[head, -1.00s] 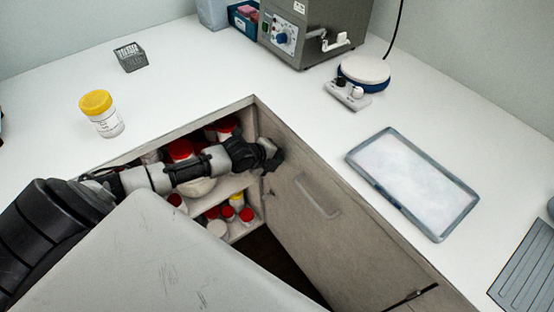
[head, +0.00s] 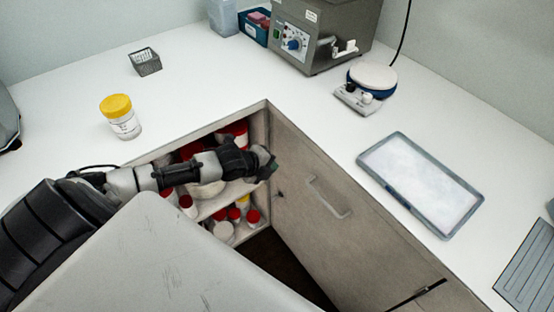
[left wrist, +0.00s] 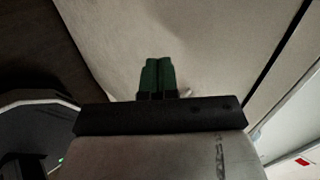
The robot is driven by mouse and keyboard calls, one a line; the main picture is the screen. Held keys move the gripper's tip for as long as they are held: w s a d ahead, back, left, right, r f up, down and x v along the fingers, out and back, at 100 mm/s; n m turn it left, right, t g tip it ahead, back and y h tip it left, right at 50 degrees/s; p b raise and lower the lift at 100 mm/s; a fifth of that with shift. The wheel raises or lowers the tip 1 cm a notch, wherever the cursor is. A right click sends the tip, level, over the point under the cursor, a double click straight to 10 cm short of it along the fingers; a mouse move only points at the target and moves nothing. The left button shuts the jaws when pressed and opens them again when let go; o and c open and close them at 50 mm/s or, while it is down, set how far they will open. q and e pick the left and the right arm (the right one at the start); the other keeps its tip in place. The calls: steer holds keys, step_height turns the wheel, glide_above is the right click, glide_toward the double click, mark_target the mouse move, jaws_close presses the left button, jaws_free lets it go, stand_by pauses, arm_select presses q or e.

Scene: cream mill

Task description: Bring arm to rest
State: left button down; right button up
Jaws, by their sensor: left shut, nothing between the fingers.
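My left arm comes in from the left in the head view and reaches across the open cabinet. My left gripper (head: 270,167) is at the cabinet opening, close to the inner edge of the cabinet door (head: 330,215). In the left wrist view its green fingers (left wrist: 157,76) are together with nothing between them, in front of a pale panel (left wrist: 190,40). Whether the fingers touch the panel I cannot tell. My right gripper is in neither view.
Red-lidded jars (head: 253,217) stand on the cabinet shelves under my arm. A yellow-lidded jar (head: 120,117) and a small grey rack (head: 145,62) stand on the white counter. A tray (head: 480,200), a round white-topped device (head: 372,77) and a grey machine (head: 322,30) are right of the cabinet.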

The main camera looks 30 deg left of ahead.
arm_select(q)
steer(key=v, duration=0.6)
steer(key=s+a+f+n+y, duration=0.1)
steer(key=a+f+n, duration=0.15)
steer(key=f, duration=0.25)
steer(key=s+a+f+n+g+y, duration=0.1)
steer(key=f+n, duration=0.2)
steer(key=f, duration=0.3)
steer(key=s+a+f+n+y, duration=0.1)
steer(key=a+f+n, duration=0.1)
steer(key=f, duration=0.3)
steer(key=s+f+n+g, duration=0.2)
steer(key=s+f+n, duration=0.3)
steer(key=s+f, duration=0.4)
steer(key=s+d+f+n+g, duration=0.2)
steer(key=s+d+f, duration=0.6)
steer(key=s, duration=0.4)
steer(key=s+d+f+n+g, duration=0.3)
steer(key=s+d+f, duration=0.4)
steer(key=s, duration=0.5)
steer(key=shift+s+d+f+n, duration=0.2)
steer(key=shift+d+f+n, duration=0.25)
steer(key=shift+n, duration=0.3)
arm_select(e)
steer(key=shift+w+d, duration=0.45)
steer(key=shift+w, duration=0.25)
